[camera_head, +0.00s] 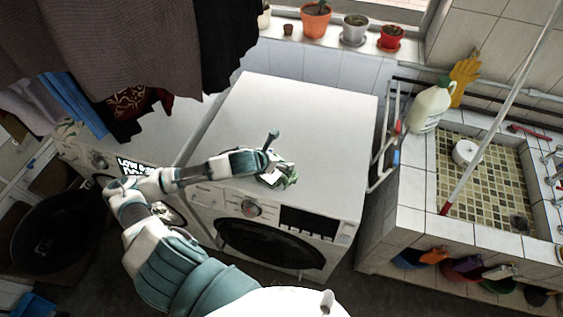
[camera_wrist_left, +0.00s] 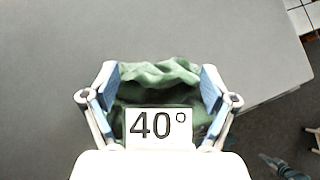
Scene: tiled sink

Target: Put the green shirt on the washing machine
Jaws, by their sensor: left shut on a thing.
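The green shirt is a small crumpled bundle between the fingers of my left gripper in the left wrist view (camera_wrist_left: 160,78). A bit of the shirt shows green under the gripper in the head view (camera_head: 291,180). My left gripper (camera_head: 277,172) is shut on the shirt, over the front part of the top of the white washing machine (camera_head: 300,110). The grey top also fills most of the left wrist view (camera_wrist_left: 50,70). I cannot tell whether the shirt touches the top. My right gripper is not in view.
The rest of the machine's top is clear. Dark clothes (camera_head: 130,40) hang at upper left. A black basket (camera_head: 55,235) stands at lower left. A tiled sink (camera_head: 485,180) with a pale bottle (camera_head: 428,108) is at right. Potted plants (camera_head: 316,22) stand on the sill behind.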

